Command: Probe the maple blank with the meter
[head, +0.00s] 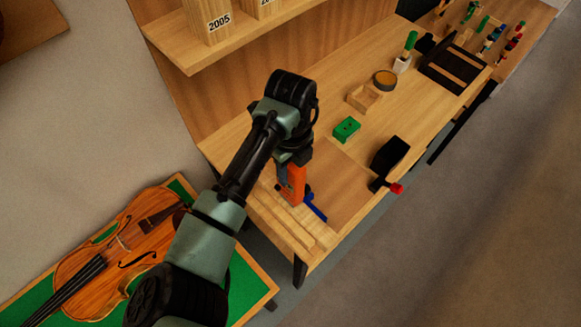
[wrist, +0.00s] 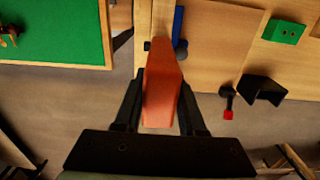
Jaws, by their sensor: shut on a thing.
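My gripper (wrist: 160,90) is shut on an orange, block-shaped meter (wrist: 163,85), one finger on each side of it. In the head view the meter (head: 292,184) hangs below my wrist, over the near left end of the bench. Pale wood with stepped edges, which looks like the maple blank (head: 290,233), lies at that end, just below the meter in the picture. A blue bar with dark knobs (head: 315,207) lies beside the meter's lower end; it also shows in the wrist view (wrist: 179,25). I cannot tell whether the meter touches the wood; its lower tip is hard to make out.
A brown board (head: 338,182) lies right of the meter. A green box (head: 346,129), a black holder (head: 389,155) and a red-ended tool (head: 396,188) are farther right. A wooden tray (head: 363,97) stands behind. A violin (head: 120,250) lies on a green-topped table at left.

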